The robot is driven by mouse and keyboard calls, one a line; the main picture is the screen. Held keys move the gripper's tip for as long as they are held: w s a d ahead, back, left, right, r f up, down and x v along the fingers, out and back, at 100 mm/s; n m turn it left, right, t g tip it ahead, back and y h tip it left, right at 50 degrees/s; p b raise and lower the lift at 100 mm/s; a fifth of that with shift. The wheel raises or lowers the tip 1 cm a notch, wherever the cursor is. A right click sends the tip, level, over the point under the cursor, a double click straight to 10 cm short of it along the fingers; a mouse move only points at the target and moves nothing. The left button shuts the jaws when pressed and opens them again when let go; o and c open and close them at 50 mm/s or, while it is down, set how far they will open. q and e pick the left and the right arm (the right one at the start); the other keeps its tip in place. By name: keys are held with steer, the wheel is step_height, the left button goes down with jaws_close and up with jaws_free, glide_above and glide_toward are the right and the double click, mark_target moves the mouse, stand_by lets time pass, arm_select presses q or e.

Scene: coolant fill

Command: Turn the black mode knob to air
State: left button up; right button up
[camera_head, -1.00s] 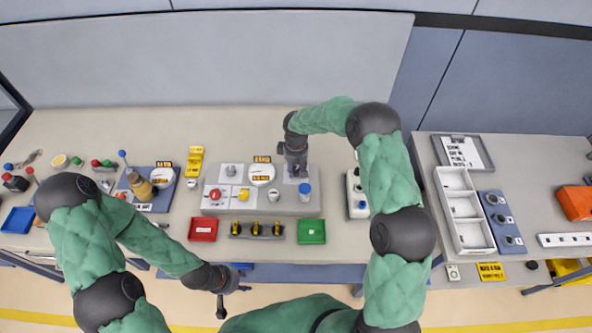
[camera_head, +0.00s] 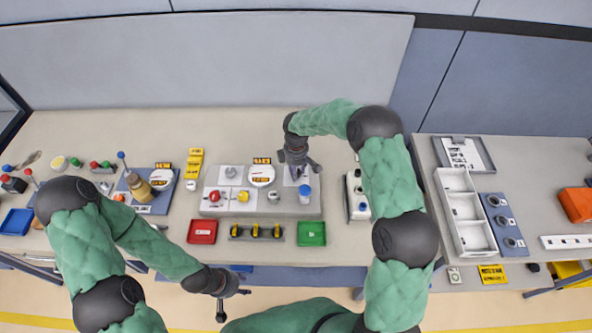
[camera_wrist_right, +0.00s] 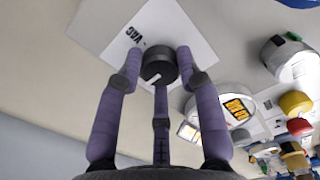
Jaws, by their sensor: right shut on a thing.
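The black mode knob (camera_wrist_right: 159,62) sits on a white label plate (camera_wrist_right: 103,20) in the right wrist view. The plate reads "VAC" beside the knob, and no "air" marking can be read. A pale pointer line on the knob's face points toward the bottom of that view. My right gripper (camera_wrist_right: 158,72) is shut on the knob, its fingers around it. In the head view my right gripper (camera_head: 298,170) is over the right part of the grey panel (camera_head: 255,207) and hides the knob. My left gripper (camera_head: 226,300) hangs in front of the table edge, apart from everything; its finger opening is unclear.
A blue-capped part (camera_head: 304,192) stands close to my right gripper. A green tray (camera_head: 311,233) and a red tray (camera_head: 202,231) lie in front.

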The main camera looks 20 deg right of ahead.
steer(key=shift+s+f, duration=0.1)
steer(key=shift+s, duration=0.05)
steer(key=o, duration=1.1)
steer(key=shift+o, duration=0.2)
steer(key=shift+r, duration=0.55)
step_height(320, 180, up, 11)
steer(key=shift+r, duration=0.1)
